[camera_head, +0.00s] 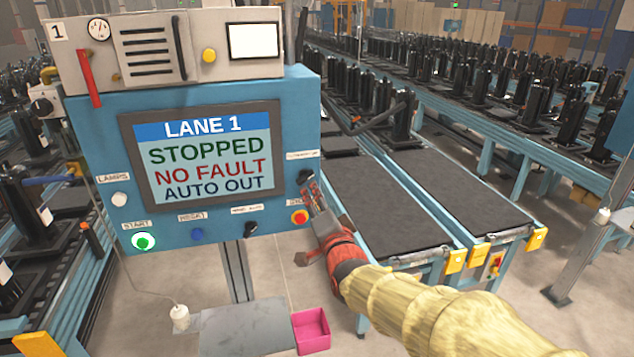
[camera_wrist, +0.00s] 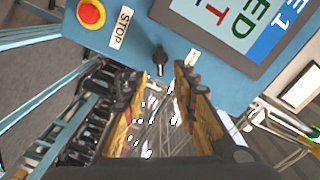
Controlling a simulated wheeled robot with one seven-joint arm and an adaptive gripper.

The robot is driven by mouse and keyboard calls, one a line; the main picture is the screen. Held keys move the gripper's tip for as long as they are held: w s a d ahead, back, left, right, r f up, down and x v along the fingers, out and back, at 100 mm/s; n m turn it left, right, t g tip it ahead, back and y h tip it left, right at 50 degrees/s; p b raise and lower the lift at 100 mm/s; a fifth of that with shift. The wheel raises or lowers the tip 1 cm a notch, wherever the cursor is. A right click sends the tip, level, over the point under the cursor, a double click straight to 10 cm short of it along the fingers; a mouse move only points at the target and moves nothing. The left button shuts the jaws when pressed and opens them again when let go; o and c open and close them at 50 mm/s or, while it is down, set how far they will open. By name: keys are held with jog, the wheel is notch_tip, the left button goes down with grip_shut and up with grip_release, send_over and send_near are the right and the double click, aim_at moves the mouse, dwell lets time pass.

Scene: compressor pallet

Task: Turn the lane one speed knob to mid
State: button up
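The black knob (camera_head: 305,177) sits at the right edge of the blue Lane 1 panel, under a small label (camera_head: 302,155) too small to read surely. It is likely the speed knob. In the wrist view the knob (camera_wrist: 158,55) shows ahead of my fingertips, roughly in line with the gap between them. My gripper (camera_head: 317,200) is at the panel's right edge, just below and right of the knob. In the wrist view my gripper (camera_wrist: 155,85) is open and empty, its two fingers apart. The knob appears untouched; its exact setting cannot be read.
The red stop button (camera_head: 299,217) is close below the knob. Another black knob (camera_head: 250,228) and a green start button (camera_head: 143,241) are on the panel's lower edge. The screen (camera_head: 205,150) reads stopped, no fault. Conveyors (camera_head: 420,200) stand at right; a pink bin (camera_head: 311,330) is below.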

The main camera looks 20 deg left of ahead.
aim_at(307, 180)
jog(key=shift+p+x, duration=0.9)
jog(key=shift+x, duration=2.9)
jog(key=shift+d, duration=0.1)
jog(key=shift+c, duration=1.1)
grip_shut()
